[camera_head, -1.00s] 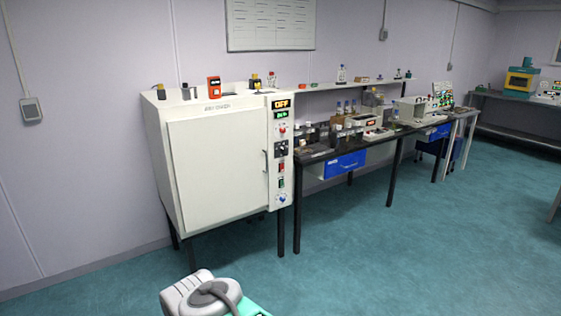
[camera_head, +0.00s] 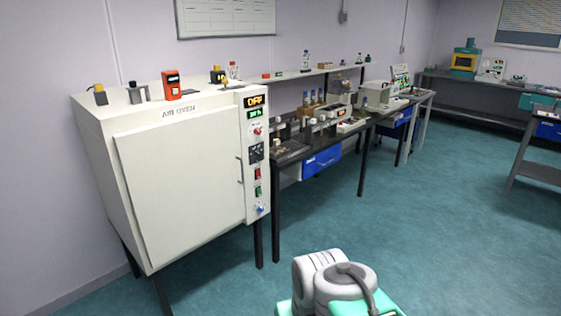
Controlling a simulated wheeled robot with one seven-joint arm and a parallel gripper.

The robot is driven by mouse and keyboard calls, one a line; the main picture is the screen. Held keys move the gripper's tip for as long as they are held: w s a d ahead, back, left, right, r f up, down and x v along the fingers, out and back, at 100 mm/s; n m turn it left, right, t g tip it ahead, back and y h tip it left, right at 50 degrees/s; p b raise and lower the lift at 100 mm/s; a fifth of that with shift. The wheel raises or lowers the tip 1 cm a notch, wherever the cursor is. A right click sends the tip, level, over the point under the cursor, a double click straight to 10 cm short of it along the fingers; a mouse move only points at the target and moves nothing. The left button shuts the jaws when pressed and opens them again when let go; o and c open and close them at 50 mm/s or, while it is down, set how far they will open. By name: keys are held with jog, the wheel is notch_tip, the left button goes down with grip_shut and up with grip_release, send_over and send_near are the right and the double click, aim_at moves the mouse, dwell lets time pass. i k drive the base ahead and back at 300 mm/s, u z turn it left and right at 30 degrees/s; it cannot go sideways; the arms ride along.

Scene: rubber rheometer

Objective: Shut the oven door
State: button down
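The air oven (camera_head: 88,150) is a large white cabinet on dark legs at the left of the head view. Its white front door (camera_head: 180,190) is flush with the front or very nearly so; I cannot tell whether a small gap remains. A slim dark handle (camera_head: 240,170) sits at the door's right edge, beside the control strip (camera_head: 256,150), whose display reads OFF. My gripper is not in view. Only grey-white and green parts of my own body show at the bottom, apart from the oven.
Small items, including an orange device (camera_head: 172,85), stand on the oven top. A dark lab bench (camera_head: 345,150) with instruments and blue drawers runs right of the oven along the wall. A grey table (camera_head: 540,160) is at the right. The green floor (camera_head: 440,240) in front is clear.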

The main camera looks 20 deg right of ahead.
aim_at(183, 176)
jog(key=z, duration=0.1)
jog(key=i, duration=0.95)
jog(key=u, duration=0.9)
jog(key=i, duration=0.55)
jog(key=u, duration=0.65)
